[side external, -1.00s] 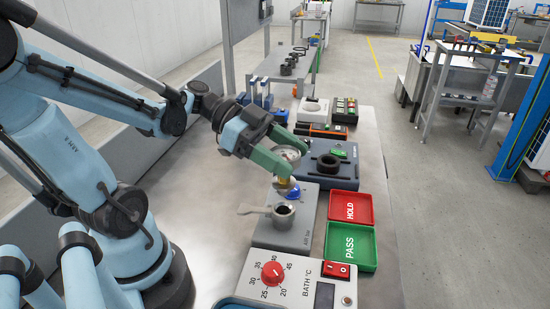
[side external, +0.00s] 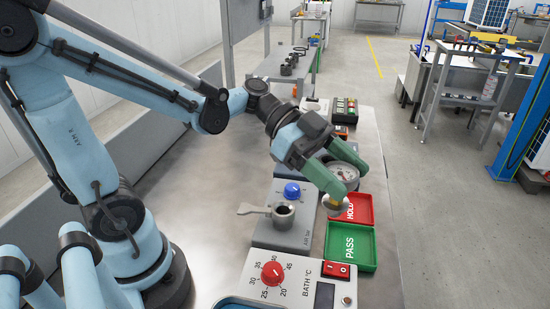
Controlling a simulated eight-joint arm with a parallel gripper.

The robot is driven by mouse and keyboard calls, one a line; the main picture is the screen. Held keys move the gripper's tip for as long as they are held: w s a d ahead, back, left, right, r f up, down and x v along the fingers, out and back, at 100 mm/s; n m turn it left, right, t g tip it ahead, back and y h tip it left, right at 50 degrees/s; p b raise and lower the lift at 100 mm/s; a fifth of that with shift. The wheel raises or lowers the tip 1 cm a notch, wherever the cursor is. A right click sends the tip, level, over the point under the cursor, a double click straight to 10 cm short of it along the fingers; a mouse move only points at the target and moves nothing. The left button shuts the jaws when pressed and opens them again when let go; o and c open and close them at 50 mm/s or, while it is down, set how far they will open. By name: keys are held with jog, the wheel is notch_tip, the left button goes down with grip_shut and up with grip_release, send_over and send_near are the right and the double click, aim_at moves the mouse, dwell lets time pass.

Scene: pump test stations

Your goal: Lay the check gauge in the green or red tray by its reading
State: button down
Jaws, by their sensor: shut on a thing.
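My gripper (side external: 350,182) is shut on the check gauge (side external: 343,172), a round metal gauge with a pale dial and a brass-coloured fitting below it. The dial is too small to read. The gauge is at the left part of the red tray (side external: 367,208), marked HOLD, and covers part of it. I cannot tell how far it is above the tray. The green tray (side external: 364,262), marked PASS, lies directly in front of the red one and looks empty.
Left of the trays is a grey station with a blue knob (side external: 292,190) and a metal socket with a lever (side external: 283,213). A bath panel with a red dial (side external: 273,273) stands in front. Other stations behind are partly hidden by my gripper. The bench is clear at left.

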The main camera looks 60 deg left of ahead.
jog(key=d+f+m+g, duration=0.1)
jog(key=d+f+g, duration=0.1)
jog(key=d, duration=0.4)
jog(key=shift+h, duration=0.3)
jog(key=shift+w+a+f, duration=1.3)
jog(key=shift+w+f, duration=0.1)
jog(key=shift+f, duration=0.4)
jog(key=shift+w+a+f, duration=1.25)
jog(key=shift+w+f, duration=0.15)
jog(key=shift+f, duration=0.45)
jog(key=shift+w+a+f, duration=1.3)
jog(key=shift+w+f, duration=0.1)
jog(key=shift+f, duration=0.4)
jog(key=shift+c, duration=1)
grip_release()
jog(key=shift+f, duration=0.15)
